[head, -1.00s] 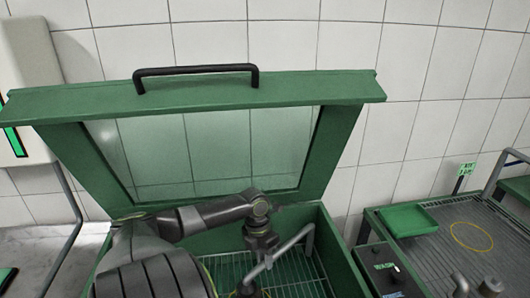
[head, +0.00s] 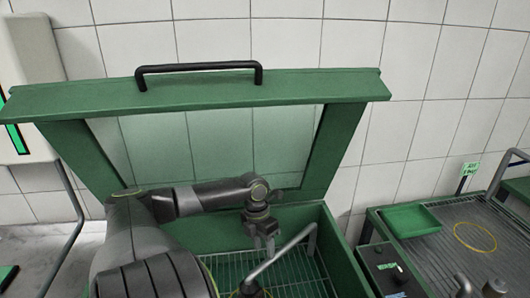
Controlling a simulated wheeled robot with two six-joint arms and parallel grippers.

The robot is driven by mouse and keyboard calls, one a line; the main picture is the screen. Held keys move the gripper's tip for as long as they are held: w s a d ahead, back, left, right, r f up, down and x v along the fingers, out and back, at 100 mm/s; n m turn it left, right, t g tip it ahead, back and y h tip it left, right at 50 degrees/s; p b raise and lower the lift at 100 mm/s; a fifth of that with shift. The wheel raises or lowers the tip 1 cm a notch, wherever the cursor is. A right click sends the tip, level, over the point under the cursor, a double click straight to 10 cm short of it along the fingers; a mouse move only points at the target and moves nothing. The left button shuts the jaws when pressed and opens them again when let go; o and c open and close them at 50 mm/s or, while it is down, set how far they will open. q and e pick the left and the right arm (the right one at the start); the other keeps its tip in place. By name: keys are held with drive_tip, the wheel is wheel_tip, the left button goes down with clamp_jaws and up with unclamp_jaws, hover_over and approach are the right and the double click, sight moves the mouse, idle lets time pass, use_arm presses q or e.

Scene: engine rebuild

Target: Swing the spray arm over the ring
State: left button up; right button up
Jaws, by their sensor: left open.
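The spray arm (head: 280,256) is a bent grey pipe over the wire rack inside the open green washer. It slants up to the right, and its end turns down near the right wall. My left gripper (head: 265,243) points down just above and behind the pipe's middle. It is open with nothing between its fingers, and looks apart from the pipe. A thin yellow ring (head: 475,237) shows on the grated bench at the right; the pipe is not over it. My right gripper does not show.
The washer's green lid (head: 200,95) stands open behind my left arm. Its right wall (head: 345,262) stands beside the pipe. A dark control box (head: 384,268), a green tray (head: 412,219) and a small green sign (head: 470,168) are at the right. The grate (head: 440,258) has open room.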

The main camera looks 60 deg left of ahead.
use_arm(q)
drive_tip(key=shift+s+a+r, duration=0.1)
drive_tip(key=shift+a+r, duration=0.05)
drive_tip(key=shift+r, duration=0.7)
drive_tip(key=shift+a+r, duration=0.15)
drive_tip(key=shift+r, duration=0.7)
